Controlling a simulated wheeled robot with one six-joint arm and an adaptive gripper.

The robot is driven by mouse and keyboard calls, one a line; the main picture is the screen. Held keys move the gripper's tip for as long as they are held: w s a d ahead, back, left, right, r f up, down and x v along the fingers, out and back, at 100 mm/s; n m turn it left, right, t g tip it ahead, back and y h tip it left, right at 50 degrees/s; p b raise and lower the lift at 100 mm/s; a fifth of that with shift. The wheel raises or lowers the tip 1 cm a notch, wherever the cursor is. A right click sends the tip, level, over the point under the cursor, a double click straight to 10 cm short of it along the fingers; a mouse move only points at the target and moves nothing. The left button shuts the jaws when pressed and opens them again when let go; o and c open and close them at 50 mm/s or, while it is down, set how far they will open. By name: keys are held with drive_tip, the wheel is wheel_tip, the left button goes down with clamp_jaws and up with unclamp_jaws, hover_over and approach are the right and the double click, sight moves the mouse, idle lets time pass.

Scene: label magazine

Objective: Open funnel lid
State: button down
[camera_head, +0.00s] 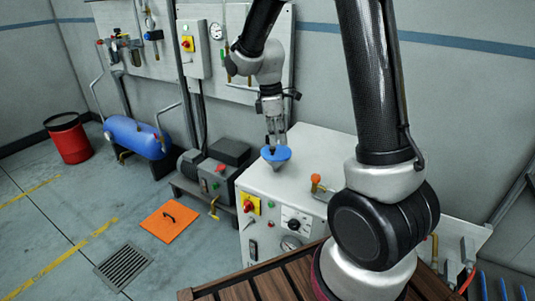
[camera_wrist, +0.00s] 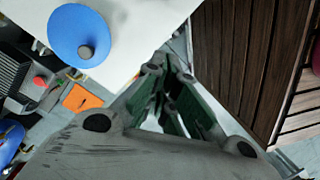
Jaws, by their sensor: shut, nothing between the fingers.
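The blue round funnel lid (camera_head: 276,156) sits on top of a grey funnel at the white cabinet's top. From above in the wrist view, the lid (camera_wrist: 72,30) is a blue disc with a small dark knob (camera_wrist: 86,52). My gripper (camera_head: 275,141) points down close to the lid and overlaps it in the head view. In the wrist view my gripper (camera_wrist: 168,72) is shut and empty, with the lid and knob off to its upper left. I cannot tell the exact height gap. Most of the funnel is hidden under the lid.
The white cabinet (camera_head: 262,184) carries an orange-topped fitting (camera_head: 316,180) right of the lid and front controls. A slatted wooden surface (camera_head: 262,289) lies in front. A wall panel (camera_head: 165,60) stands behind. An orange floor plate (camera_head: 170,221) lies left.

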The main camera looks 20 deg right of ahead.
drive_tip(key=w+f+n+t, duration=0.1)
drive_tip(key=w+n+t, duration=0.1)
drive_tip(key=w+n, duration=0.9)
wheel_tip(320, 180, down, 10)
drive_tip(key=s+n, duration=0.2)
drive_tip(key=shift+s+d+f, duration=0.15)
drive_tip(key=shift+d, duration=0.05)
drive_tip(key=shift+g, duration=0.3)
